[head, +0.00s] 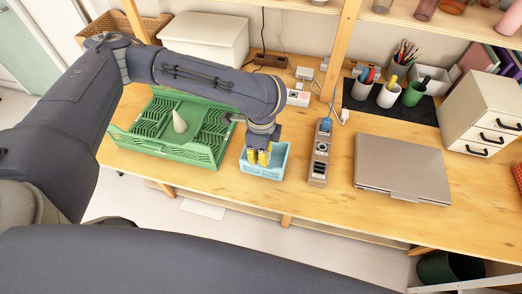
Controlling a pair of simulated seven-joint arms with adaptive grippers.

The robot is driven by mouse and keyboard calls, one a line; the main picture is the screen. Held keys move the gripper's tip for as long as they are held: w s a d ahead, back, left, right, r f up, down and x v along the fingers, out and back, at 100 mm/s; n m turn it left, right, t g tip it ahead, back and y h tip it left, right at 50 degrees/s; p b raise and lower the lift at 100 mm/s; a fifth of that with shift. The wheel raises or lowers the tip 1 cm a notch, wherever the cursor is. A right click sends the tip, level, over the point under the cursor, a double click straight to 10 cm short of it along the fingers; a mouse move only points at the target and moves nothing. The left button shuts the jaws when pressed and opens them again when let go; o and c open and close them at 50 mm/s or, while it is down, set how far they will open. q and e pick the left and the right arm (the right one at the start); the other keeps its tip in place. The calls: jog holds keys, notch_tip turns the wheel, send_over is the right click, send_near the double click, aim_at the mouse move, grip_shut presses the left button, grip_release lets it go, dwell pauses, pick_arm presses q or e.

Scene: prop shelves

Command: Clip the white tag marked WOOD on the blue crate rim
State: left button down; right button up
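The small light-blue crate (270,174) stands on the wooden table, near its front edge. My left gripper (258,158) reaches down over the crate from above, and its yellow fingertips overlap the crate's opening. The fingers and the arm hide part of the crate and its back rim. I cannot tell how far the fingers are parted or whether anything is between them. I cannot make out a white tag marked WOOD. My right gripper is not in view.
Left of the blue crate is a green crate (160,146) with a pale cone (180,122) in it. A power strip (320,155) stands close on the right, then a closed grey laptop (402,167). A white box (207,37) and cups (388,95) are further back.

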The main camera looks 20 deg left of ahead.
aim_at(261, 167)
pick_arm(q)
jog(key=shift+f, duration=1.5)
jog(key=shift+f, duration=2.05)
dwell(4.5)
